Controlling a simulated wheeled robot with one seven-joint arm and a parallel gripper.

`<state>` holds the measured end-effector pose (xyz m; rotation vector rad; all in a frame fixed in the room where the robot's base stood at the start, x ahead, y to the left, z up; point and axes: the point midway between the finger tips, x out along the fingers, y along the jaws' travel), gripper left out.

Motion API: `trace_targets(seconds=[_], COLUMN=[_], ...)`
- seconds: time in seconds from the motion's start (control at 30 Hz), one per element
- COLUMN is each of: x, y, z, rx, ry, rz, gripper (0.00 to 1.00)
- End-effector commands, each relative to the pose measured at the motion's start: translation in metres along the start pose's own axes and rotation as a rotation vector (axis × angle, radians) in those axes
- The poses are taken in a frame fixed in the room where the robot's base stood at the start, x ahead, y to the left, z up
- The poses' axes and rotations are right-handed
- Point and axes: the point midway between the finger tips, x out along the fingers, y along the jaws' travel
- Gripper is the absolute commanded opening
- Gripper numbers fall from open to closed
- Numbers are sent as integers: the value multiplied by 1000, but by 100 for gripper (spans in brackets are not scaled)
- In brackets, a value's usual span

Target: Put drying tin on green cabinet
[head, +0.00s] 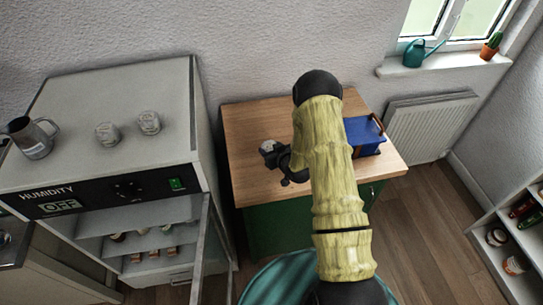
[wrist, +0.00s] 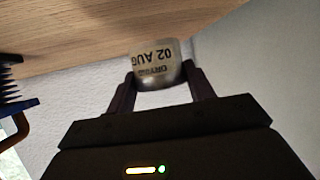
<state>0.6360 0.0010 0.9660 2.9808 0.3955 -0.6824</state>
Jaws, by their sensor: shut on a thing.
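My gripper (head: 284,160) is over the left part of the wooden top of the green cabinet (head: 262,228). It is shut on the drying tin (head: 267,147), a small silvery tin. In the wrist view the tin (wrist: 158,62) sits between the two fingertips (wrist: 160,80) and its label, reading "DRYING 02 AUG", appears upside down. The wooden top (wrist: 90,40) is close to the tin there. I cannot tell whether the tin touches it. My arm hides part of the cabinet top in the head view.
A blue box with a brown handle (head: 364,137) stands on the cabinet's right side. A humidity cabinet (head: 120,85) to the left bears a jug (head: 30,138) and two similar tins (head: 148,122); its glass door (head: 208,240) hangs open. A teal round thing (head: 280,278) stands in front.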

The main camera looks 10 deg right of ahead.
Motion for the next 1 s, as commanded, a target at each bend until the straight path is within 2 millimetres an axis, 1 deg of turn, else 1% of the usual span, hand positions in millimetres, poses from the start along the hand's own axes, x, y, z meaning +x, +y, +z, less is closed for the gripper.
trace_targets(seconds=[0.07, 0.3, 0.4, 0.8, 0.83, 0.93, 1.0], x=[2, 13, 16, 19, 19, 18, 18], y=[0, 0, 0, 0, 0, 0, 0], z=[4, 28, 35, 40, 40, 39, 39], rx=[0, 0, 0, 0, 0, 0, 0], ry=[-2, -2, -1, 0, 0, -1, -1], rz=[0, 0, 0, 0, 0, 0, 0], gripper=[28, 28, 28, 28, 55, 75, 75])
